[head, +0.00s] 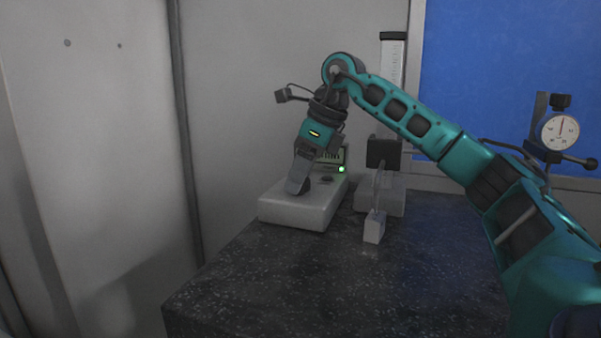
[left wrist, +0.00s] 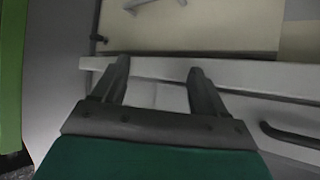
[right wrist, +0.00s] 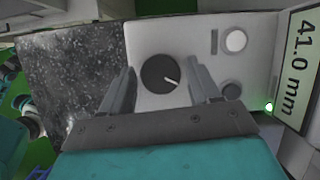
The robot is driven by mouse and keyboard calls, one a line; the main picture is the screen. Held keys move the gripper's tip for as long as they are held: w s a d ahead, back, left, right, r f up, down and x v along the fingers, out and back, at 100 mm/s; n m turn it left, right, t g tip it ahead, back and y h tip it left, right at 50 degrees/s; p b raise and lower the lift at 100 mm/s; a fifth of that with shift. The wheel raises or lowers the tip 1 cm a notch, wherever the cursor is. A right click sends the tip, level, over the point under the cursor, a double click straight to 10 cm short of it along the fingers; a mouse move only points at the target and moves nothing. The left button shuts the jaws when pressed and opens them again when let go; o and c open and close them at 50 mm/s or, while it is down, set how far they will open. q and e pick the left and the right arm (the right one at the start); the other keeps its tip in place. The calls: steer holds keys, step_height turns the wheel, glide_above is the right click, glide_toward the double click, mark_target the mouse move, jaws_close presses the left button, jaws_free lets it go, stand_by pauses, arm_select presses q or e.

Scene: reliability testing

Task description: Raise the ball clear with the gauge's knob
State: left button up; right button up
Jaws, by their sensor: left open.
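The gauge's control box (head: 290,210) is a pale box on the dark stone table. Its round black knob (right wrist: 153,68) has a white pointer mark and shows in the right wrist view. My right gripper (right wrist: 160,74) is open, with a finger on each side of the knob and gaps between. In the head view my right gripper (head: 298,185) points down at the box top and hides the knob. The gauge column (head: 391,85) carries a dark carriage (head: 383,152) with a thin stylus above a small pale block (head: 374,228). The ball is too small to make out. My left gripper (left wrist: 160,68) is open and empty.
A display (right wrist: 300,65) reads 41.0 mm beside a lit green lamp (right wrist: 269,106). A dial indicator (head: 560,132) stands at the right, behind my right arm. The table's front (head: 330,290) is clear. A pale wall panel (head: 90,150) rises at left.

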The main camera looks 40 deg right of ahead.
steer(key=c, duration=0.8)
